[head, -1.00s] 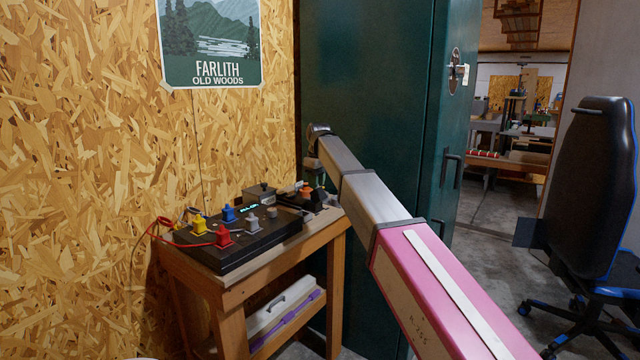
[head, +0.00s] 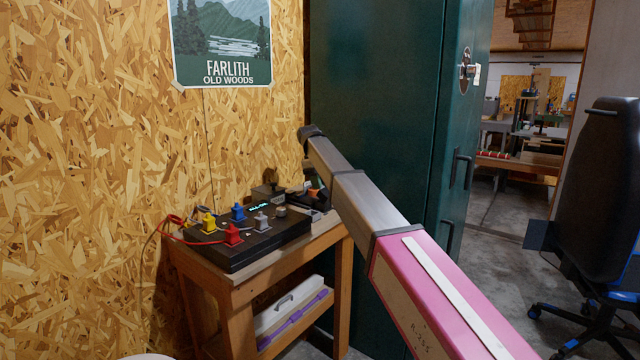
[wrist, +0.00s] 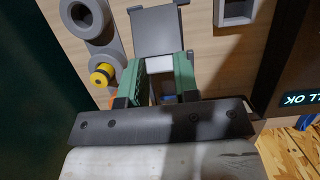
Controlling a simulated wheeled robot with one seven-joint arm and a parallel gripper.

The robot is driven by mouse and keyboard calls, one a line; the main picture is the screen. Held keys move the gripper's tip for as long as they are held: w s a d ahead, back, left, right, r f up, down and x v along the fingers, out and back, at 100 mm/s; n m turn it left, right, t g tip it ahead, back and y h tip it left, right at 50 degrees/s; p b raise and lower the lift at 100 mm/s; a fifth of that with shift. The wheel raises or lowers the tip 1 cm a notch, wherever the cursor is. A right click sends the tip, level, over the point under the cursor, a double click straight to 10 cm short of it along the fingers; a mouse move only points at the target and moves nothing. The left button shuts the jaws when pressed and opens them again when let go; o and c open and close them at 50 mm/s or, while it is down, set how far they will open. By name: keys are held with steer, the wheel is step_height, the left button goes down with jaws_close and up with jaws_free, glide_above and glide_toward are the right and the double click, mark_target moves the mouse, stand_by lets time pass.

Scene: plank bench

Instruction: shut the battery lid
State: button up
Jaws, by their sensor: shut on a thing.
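The battery lid (wrist: 158,32) is a flat grey panel in the wrist view, with small tabs at its far corners. My gripper (wrist: 166,62) has two green fingers, closed on the near end of this panel. A pale strip shows between the fingers; I cannot tell what it is. In the head view my arm hides most of the gripper and the lid, at the back right of the bench.
A black box (head: 245,252) with coloured terminals and red leads sits on the wooden bench (head: 238,292). A yellow knob (wrist: 102,75), grey round parts (wrist: 85,14) and a grey square frame (wrist: 236,10) lie near the gripper. A green cabinet (head: 375,80) stands right beside the bench.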

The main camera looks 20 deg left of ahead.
steer(key=o, duration=0.9)
steer(key=shift+f, duration=0.1)
steer(key=shift+o, duration=0.2)
